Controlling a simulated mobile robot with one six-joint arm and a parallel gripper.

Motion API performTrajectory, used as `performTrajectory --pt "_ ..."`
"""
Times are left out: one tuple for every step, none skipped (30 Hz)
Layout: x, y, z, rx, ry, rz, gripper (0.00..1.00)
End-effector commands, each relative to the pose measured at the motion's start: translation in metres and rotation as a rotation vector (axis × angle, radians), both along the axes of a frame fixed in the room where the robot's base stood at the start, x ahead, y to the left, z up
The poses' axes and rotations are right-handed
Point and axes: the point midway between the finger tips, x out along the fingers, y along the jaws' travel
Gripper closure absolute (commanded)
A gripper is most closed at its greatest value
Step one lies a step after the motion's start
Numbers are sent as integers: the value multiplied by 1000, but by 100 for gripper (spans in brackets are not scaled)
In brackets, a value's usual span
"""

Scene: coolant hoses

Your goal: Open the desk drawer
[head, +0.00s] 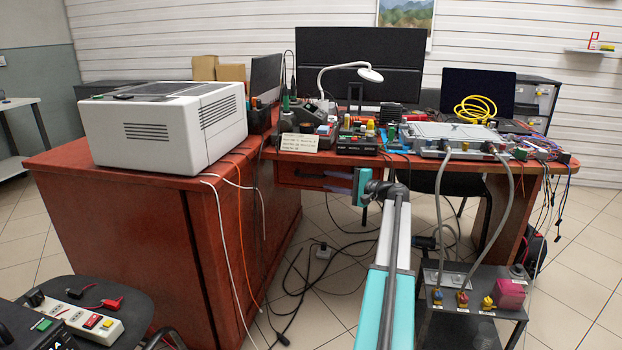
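The red-brown desk (270,160) has a drawer (289,171) under its top, left of the middle. A dark handle shows on the drawer front. The drawer looks shut or nearly shut; I cannot tell for certain. My gripper (330,180) is at the right part of the drawer front, its grey fingers pointing left toward the handle. It is small and side-on, so I cannot tell whether the fingers are apart, or touch the handle. My teal and grey arm reaches up from the bottom of the view and hides part of the space under the desk.
A white boxy machine (165,125) stands on the desk's left wing. A metal cart (465,305) with coloured hose connectors stands at right, with grey hoses (505,200) rising to the desktop unit. Black cables (310,285) lie on the tiled floor. A power strip (80,318) is at lower left.

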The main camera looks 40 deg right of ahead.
Motion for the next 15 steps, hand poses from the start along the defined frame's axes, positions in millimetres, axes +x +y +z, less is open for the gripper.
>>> performTrajectory --pt "8 1 -3 -1 0 1 70" --pt "13 1 -4 -1 0 1 70" --pt "19 3 -4 -1 0 2 70" --pt "23 4 -4 0 1 2 70" --pt "27 4 -5 0 1 2 70" --pt "33 5 -5 0 0 1 70" --pt "37 6 -6 1 0 1 70" --pt "41 7 -6 1 1 2 70" --pt "47 8 -7 1 1 3 70" --pt "51 9 -7 1 1 3 70" --pt "55 9 -7 1 0 2 70" --pt "61 10 -8 0 0 1 70" --pt "65 11 -8 0 0 1 70" --pt "70 12 -8 0 0 2 70" --pt "75 13 -8 0 0 3 70"
